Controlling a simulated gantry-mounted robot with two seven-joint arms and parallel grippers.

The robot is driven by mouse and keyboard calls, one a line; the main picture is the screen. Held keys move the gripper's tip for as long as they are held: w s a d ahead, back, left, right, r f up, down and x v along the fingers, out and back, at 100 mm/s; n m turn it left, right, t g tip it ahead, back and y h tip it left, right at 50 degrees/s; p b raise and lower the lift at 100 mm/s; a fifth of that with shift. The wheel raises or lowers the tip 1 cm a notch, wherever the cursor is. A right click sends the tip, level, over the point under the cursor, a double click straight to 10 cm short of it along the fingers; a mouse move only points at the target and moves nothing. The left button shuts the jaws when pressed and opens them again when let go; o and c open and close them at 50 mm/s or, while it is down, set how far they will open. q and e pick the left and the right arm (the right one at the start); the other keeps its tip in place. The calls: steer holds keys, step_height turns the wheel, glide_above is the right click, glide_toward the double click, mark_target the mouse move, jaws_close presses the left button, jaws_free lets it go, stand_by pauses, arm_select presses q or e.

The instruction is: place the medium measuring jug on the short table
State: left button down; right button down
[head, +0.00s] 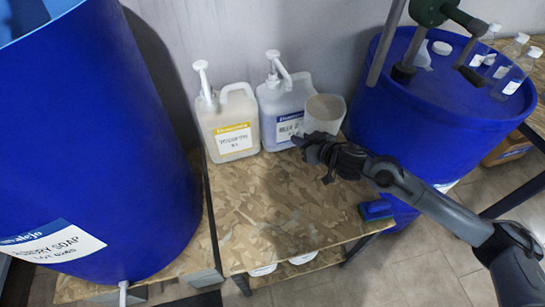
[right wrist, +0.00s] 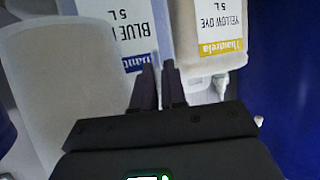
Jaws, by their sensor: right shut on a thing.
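The measuring jug (head: 324,113) is a translucent, whitish vessel in front of the blue dye container's right side. My right gripper (head: 305,143) is at its lower front and is shut on it. In the right wrist view, the jug (right wrist: 75,85) fills the left side, beside the nearly closed fingers (right wrist: 159,70); the exact gripped part is hidden. The short table (head: 275,215) has a wood-chip board top below the gripper. I cannot tell whether the jug touches it. My left gripper is not in view.
A yellow-label dye container (head: 231,125) and a blue-label one (head: 282,100) stand at the table's back. A blue brush-like object (head: 375,209) lies at its right edge. Large blue drums stand left (head: 90,140) and right (head: 440,100). The table's front is clear.

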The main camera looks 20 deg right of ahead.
steer(key=w+a+f+b, duration=0.1)
steer(key=a+f+b, duration=0.2)
steer(key=f, duration=0.1)
steer(key=a+f+b, duration=0.3)
steer(key=a, duration=0.1)
steer(key=w+a+f+b, duration=0.1)
steer(key=a+f+b, duration=0.2)
steer(key=f, duration=0.1)
steer(key=shift+w+a+f, duration=0.3)
steer(key=shift+a, duration=0.05)
steer(key=shift+f, duration=0.1)
steer(key=c, duration=1.2)
jaws_free()
